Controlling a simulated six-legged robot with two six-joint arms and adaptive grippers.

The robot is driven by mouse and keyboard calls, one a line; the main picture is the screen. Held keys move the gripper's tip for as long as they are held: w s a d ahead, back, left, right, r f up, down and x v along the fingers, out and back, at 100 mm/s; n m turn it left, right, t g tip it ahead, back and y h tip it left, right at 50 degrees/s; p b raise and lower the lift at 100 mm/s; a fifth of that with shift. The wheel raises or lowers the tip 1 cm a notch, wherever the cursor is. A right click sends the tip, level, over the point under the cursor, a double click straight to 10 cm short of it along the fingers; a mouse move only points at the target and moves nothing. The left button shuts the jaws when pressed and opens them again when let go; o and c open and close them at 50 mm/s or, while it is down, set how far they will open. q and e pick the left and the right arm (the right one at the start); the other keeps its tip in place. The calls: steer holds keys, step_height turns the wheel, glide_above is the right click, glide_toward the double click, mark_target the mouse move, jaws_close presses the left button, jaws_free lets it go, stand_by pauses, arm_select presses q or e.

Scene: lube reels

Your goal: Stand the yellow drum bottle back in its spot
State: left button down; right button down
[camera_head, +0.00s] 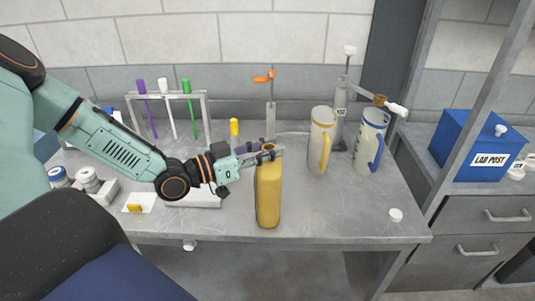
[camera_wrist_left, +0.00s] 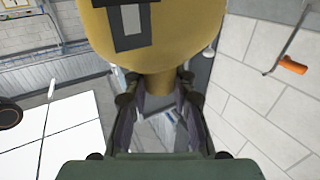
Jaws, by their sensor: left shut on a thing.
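The yellow drum bottle (camera_head: 268,198) is upright near the front of the grey bench. My left gripper (camera_head: 266,153) comes in from the left and is shut on its neck, near the top. In the left wrist view the yellow bottle (camera_wrist_left: 195,30) fills the top middle, with a dark label on its side. Its narrower neck lies between the fingers of the left gripper (camera_wrist_left: 160,95). I cannot tell whether the bottle's base touches the bench or hangs just above it. A white card with a yellow mark (camera_head: 138,203) lies left on the bench. My right gripper is not in view.
Two jugs, one cream (camera_head: 320,145) and one white with a blue handle (camera_head: 370,145), stand right of the bottle. A rack (camera_head: 208,108) with coloured sticks stands behind the arm. A small white cap (camera_head: 396,214) lies front right. The bench's right front is mostly clear.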

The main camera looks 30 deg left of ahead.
arm_select(q)
steer(key=shift+r, duration=0.15)
steer(key=shift+s, duration=0.15)
steer(key=c, duration=1.5)
jaws_free()
steer(key=o, duration=0.4)
steer(key=shift+w+f, duration=0.2)
steer(key=shift+s, duration=0.1)
